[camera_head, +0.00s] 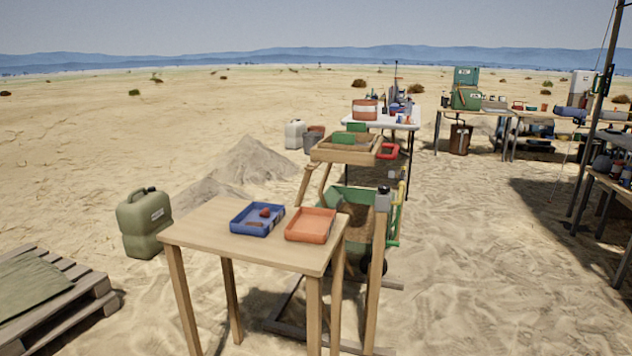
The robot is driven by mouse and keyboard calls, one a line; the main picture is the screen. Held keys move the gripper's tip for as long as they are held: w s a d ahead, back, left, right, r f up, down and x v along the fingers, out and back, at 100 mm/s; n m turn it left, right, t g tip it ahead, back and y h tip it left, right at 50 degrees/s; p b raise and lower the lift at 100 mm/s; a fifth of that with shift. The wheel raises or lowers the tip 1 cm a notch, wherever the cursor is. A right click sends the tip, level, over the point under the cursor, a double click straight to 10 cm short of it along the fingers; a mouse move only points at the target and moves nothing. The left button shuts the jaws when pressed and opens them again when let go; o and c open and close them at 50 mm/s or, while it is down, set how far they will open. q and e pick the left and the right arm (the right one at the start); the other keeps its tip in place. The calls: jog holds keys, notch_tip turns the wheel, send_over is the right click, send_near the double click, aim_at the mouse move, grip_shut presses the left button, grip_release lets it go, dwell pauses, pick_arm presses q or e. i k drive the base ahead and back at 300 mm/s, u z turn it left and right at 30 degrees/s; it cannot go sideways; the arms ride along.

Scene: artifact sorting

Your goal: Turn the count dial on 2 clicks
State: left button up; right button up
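No part clearly readable as a count dial shows at this distance. A small grey box with a dark top (383,199) sits on the front post of the wooden sieve stand, just right of the near table; I cannot tell whether it bears the dial. The sieve stand holds a wooden-framed screen (345,155) at its top, with a green-sided bin of soil (336,193) below. Neither of my grippers is in view.
A wooden table (210,231) stands in front with a blue tray (244,228) holding small reddish pieces and an orange tray (311,225). A green jerrycan (143,222) and a pallet (92,296) are at left.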

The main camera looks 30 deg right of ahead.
aim_at(384, 188)
jog(key=u, duration=0.1)
jog(key=i, duration=0.9)
jog(key=z, duration=0.45)
